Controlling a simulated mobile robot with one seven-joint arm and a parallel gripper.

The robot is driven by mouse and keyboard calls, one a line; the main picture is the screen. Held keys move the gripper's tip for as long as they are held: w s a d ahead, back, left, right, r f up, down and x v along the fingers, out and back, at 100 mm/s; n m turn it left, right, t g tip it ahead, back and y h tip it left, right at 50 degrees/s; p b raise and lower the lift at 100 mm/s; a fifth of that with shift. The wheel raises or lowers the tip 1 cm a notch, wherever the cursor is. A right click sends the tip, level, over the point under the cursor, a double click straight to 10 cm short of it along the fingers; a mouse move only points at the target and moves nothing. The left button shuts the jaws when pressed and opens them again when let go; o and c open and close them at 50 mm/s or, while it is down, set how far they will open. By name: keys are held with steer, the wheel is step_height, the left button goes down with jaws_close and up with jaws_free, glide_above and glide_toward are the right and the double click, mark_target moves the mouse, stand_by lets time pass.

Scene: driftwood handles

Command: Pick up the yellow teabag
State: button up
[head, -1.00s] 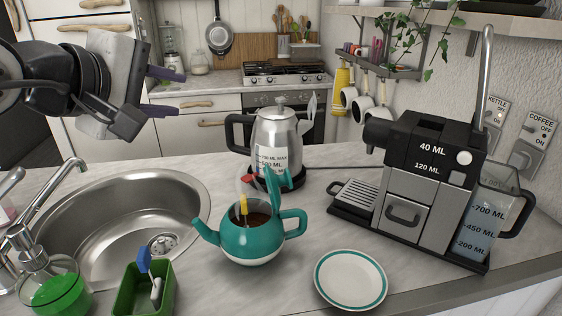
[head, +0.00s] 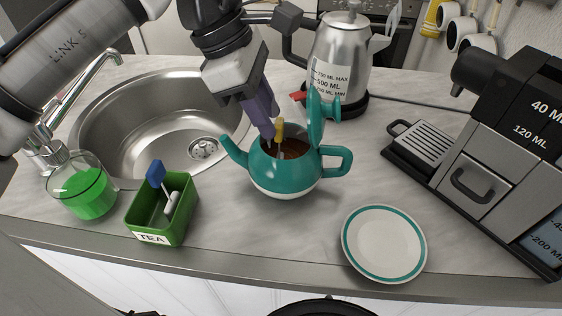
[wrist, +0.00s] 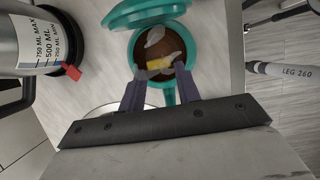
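The yellow teabag's tag (head: 279,128) stands up at the opening of the teal teapot (head: 285,180), whose lid is raised. Dark brown liquid shows inside. My gripper (head: 268,134) points down at the teapot's opening, its purple fingers right beside the yellow tag. In the wrist view my gripper (wrist: 160,76) has its fingers apart, and the yellow tag (wrist: 160,64) lies across the gap near the fingertips. A pale bag part shows beyond it in the pot. I cannot tell whether either finger touches the tag.
The raised teapot lid (head: 316,120) stands close to my fingers. A steel kettle (head: 340,55) is behind. A green tea box (head: 165,215) with a blue-tagged teabag (head: 155,174) stands left, by a soap bottle (head: 84,190). A plate (head: 384,244) and coffee machine (head: 490,150) are right. The sink (head: 150,130) is left.

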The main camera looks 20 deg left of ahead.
mark_target(279, 153)
steer(key=shift+p+x, duration=0.4)
steer(key=shift+x, duration=2.95)
steer(key=shift+d, duration=0.1)
jaws_close()
